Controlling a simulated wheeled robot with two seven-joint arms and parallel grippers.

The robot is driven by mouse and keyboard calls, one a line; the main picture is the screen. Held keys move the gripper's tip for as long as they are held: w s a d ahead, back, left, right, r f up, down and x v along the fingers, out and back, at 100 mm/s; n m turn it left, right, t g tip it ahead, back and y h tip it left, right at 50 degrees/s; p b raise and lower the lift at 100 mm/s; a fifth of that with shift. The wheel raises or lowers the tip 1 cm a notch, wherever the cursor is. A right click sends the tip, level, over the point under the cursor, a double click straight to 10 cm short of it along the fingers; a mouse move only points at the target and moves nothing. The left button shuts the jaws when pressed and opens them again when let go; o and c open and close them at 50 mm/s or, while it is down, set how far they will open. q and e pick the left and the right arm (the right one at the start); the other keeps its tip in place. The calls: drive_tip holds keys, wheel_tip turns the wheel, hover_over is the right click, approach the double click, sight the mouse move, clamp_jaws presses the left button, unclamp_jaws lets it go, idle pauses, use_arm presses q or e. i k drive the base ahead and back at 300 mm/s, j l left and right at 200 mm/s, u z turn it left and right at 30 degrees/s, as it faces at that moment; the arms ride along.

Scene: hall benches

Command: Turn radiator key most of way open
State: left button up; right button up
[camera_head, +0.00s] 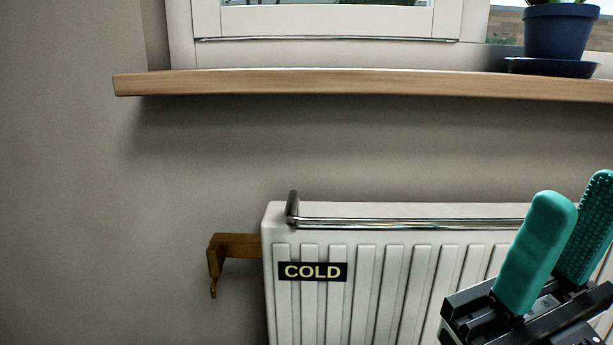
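The radiator key (213,267) is a small brown, brass-like piece at the left end of the radiator. It sits on a short brown pipe (240,246) and its thin end hangs downward. The white ribbed radiator (395,275) has a black label reading COLD (313,271). My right gripper (573,210), with two teal fingers, is at the lower right in front of the radiator, far to the right of the key. Its fingers are apart and nothing shows between them. My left gripper is not in view.
A chrome rail (410,223) runs along the radiator's top front. A wooden windowsill (350,87) juts out above, with a blue plant pot (560,33) on a saucer (552,67) at the right. The wall left of the key is clear.

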sight(215, 253)
drive_tip(key=k+j, duration=0.45)
drive_tip(key=j, duration=0.25)
drive_tip(key=k+j, duration=0.25)
drive_tip(key=j, duration=0.15)
